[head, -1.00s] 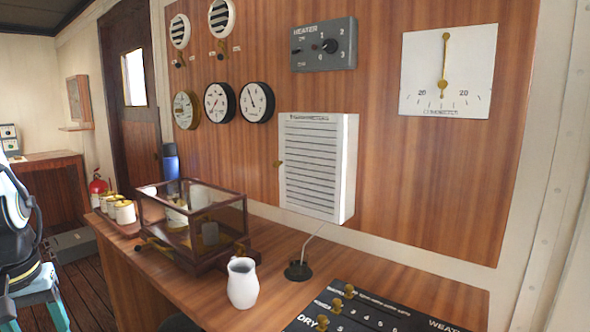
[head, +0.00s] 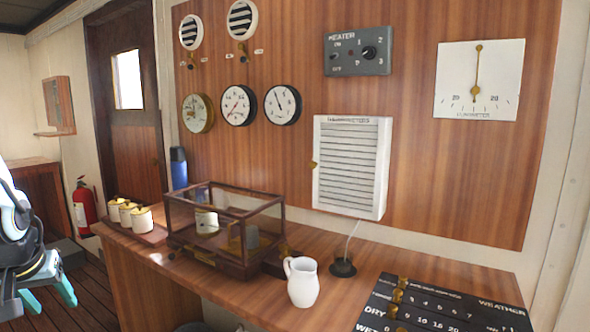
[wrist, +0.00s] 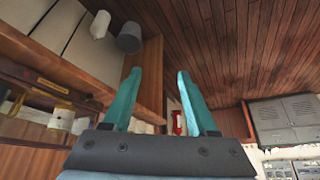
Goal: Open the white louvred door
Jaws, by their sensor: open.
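The white louvred door (head: 351,167) is the front of a shallow white box on the wooden wall panel in the head view. It looks shut, with a small brass knob (head: 314,165) on its left edge. My gripper (head: 46,297) is at the far left of the head view, low and well apart from the door. In the wrist view my gripper (wrist: 158,95) shows two teal fingers spread apart with nothing between them. The door is not visible in the wrist view.
Below the door, the wooden desk holds a white jug (head: 302,283), a glass case (head: 222,230), several lidded pots (head: 128,213) and a black switch panel (head: 440,305). A fire extinguisher (head: 85,207) stands at the left. Open floor (head: 92,295) lies left of the desk.

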